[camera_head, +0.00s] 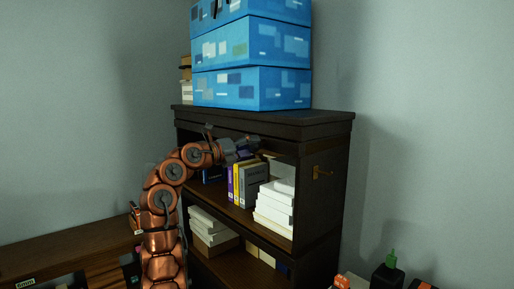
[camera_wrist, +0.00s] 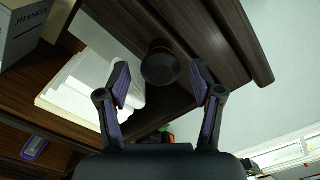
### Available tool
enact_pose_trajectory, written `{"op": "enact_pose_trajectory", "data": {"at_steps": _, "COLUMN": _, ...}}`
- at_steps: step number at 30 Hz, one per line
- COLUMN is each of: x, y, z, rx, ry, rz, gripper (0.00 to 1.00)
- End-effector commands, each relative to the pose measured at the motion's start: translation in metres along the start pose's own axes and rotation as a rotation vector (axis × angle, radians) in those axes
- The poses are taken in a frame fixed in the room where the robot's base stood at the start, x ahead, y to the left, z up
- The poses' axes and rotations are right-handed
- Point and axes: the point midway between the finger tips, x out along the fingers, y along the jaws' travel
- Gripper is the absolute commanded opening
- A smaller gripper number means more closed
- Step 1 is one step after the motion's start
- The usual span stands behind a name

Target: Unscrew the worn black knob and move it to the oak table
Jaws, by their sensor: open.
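A round black knob (camera_wrist: 160,67) shows in the wrist view, in front of the dark wooden edge of the bookcase. My gripper (camera_wrist: 160,75) is open, with one finger on each side of the knob in that view and a visible gap to each. I cannot tell how far the fingertips are from it in depth. In the head view my gripper (camera_head: 245,148) is at the upper shelf opening, and I cannot make out the knob there. A brown wooden surface (camera_head: 70,245) lies at the lower left; I cannot tell whether it is the oak table.
The dark bookcase (camera_head: 320,130) carries blue patterned boxes (camera_head: 250,90) on top. White paper stacks (camera_head: 275,205) and upright books (camera_head: 250,180) fill the shelf below and beside my gripper. Bottles (camera_head: 388,275) stand at the lower right.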

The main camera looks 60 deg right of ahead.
Motion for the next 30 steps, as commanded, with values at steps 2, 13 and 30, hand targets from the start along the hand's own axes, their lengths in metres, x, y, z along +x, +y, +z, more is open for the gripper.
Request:
{"op": "enact_pose_trajectory", "data": {"at_steps": 2, "x": 0.0, "y": 0.0, "z": 0.0, "rx": 0.045, "ry": 0.0, "rz": 0.0, "gripper": 0.66}}
{"op": "enact_pose_trajectory", "data": {"at_steps": 13, "x": 0.001, "y": 0.0, "z": 0.0, "rx": 0.251, "ry": 0.001, "rz": -0.001, "gripper": 0.66}}
{"op": "enact_pose_trajectory", "data": {"at_steps": 30, "x": -0.024, "y": 0.001, "z": -0.001, "rx": 0.251, "ry": 0.0, "rz": 0.0, "gripper": 0.66}}
